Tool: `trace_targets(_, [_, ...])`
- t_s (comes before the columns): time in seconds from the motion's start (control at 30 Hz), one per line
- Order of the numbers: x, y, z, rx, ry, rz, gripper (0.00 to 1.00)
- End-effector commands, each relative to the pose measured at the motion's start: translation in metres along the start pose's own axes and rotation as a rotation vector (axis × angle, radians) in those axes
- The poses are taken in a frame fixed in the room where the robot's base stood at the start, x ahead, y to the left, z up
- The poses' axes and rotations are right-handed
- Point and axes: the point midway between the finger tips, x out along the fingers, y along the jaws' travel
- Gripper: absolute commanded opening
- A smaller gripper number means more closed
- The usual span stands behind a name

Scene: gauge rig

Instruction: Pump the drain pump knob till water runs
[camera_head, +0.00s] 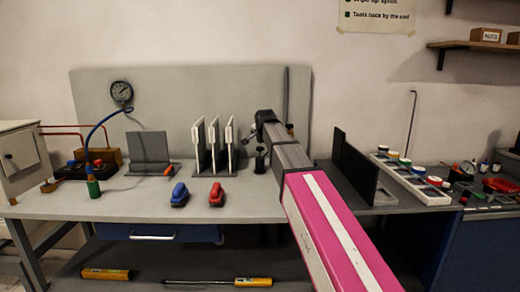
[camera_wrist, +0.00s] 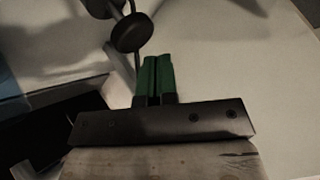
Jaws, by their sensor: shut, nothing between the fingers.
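My gripper (camera_wrist: 157,62) shows in the wrist view with its two green fingers together and nothing between them. A dark round knob (camera_wrist: 130,32) on a thin rod is just beyond the fingertips, slightly to their left. I cannot tell whether they touch. In the head view my pink and grey arm reaches over the bench, and its dark end (camera_head: 266,120) is in front of the back panel. A small dark upright fitting (camera_head: 260,162) stands below the arm's end; it may be the pump, but it is too small to be sure. No running water is visible.
Upright white-edged plates (camera_head: 214,140) stand left of the arm, and a dark upright panel (camera_head: 354,168) stands right. Blue (camera_head: 180,195) and red (camera_head: 216,195) small items lie in front. A gauge (camera_head: 121,92) is on the back panel. The bench front is mostly clear.

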Motion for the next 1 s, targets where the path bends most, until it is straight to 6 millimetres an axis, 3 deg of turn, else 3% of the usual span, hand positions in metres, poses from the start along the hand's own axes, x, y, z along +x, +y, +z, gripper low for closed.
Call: trace_targets(1.0, [0.0059, 0.0043, 0.0043, 0.000, 0.000, 0.000, 0.00])
